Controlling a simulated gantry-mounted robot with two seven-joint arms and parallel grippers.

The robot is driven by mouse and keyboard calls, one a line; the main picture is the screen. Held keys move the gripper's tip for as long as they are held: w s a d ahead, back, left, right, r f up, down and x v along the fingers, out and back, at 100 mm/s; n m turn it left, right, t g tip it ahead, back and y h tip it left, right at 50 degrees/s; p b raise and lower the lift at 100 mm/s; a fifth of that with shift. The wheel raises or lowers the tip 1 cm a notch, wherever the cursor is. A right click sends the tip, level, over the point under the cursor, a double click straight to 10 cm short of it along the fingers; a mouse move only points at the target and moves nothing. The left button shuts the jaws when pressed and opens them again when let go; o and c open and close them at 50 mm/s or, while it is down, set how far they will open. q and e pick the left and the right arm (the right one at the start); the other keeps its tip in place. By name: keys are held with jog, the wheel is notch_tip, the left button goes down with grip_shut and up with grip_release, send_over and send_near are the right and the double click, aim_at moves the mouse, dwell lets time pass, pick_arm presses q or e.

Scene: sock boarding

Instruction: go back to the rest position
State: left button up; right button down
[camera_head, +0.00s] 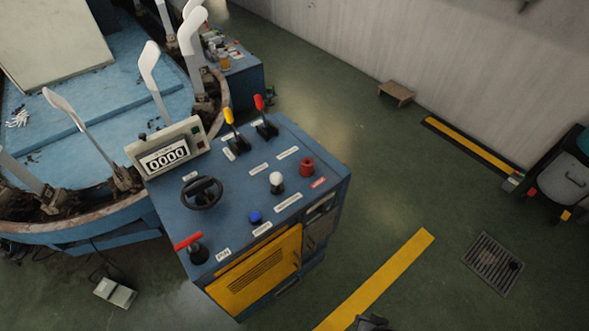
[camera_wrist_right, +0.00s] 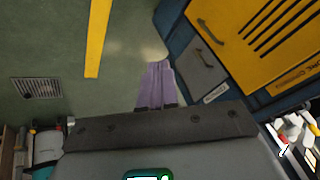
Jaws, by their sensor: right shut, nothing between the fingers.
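My right gripper (camera_wrist_right: 158,66) shows in the right wrist view, its two pale purple fingers together with nothing between them. It hangs above the green floor, beside the blue console with the yellow door (camera_wrist_right: 250,35), and touches nothing that I can see. In the head view only a small dark part, likely of my right arm, shows at the bottom edge. My left gripper is in neither view.
The blue control console (camera_head: 235,185) stands mid-picture with levers, knobs and a display reading 0000 (camera_head: 167,158). The boarding machine (camera_head: 100,130) with white sock forms (camera_head: 150,68) is at left. Green floor is open at right, with a yellow stripe (camera_head: 385,280) and drain grate (camera_head: 492,263).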

jog(key=s+d+r+n+g+p, duration=0.1)
jog(key=s+r+n+p, duration=0.1)
jog(key=r+p, duration=1.7)
jog(key=s+d+r+n+g+h+p, duration=0.1)
jog(key=r+n+p, duration=0.3)
jog(key=r+p, duration=1.5)
jog(key=w+v, duration=0.1)
jog(key=v, duration=0.8)
jog(key=shift+w+r, duration=0.25)
jog(key=shift+r, duration=0.35)
